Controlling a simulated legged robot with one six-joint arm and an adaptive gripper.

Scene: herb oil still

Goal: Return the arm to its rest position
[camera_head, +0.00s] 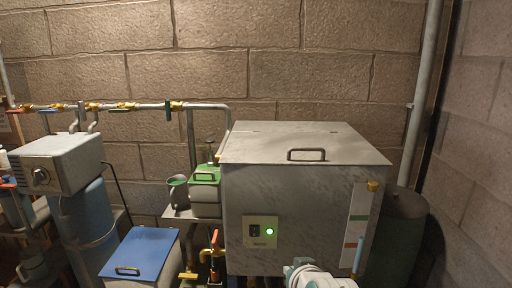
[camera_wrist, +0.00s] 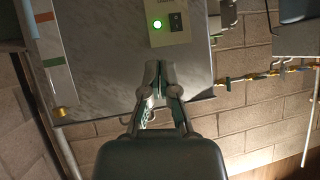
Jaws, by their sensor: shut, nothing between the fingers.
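My gripper (camera_wrist: 152,78) shows in the wrist view with its two fingers together at the tips. It is shut and empty. Behind it in that view is the grey metal tank (camera_wrist: 100,55), which appears turned upside down. Part of my arm (camera_head: 318,279) shows at the bottom edge of the head view, in front of the tank (camera_head: 300,200). The fingers cannot be made out in the head view. I cannot tell whether the fingertips touch the tank or are apart from it.
The tank has a switch panel (camera_head: 261,232) with a lit green lamp and a handled lid (camera_head: 300,143). To its left are a green-topped container (camera_head: 205,185), a blue-lidded box (camera_head: 140,255) and pipes with brass valves. A dark barrel (camera_head: 402,235) stands right.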

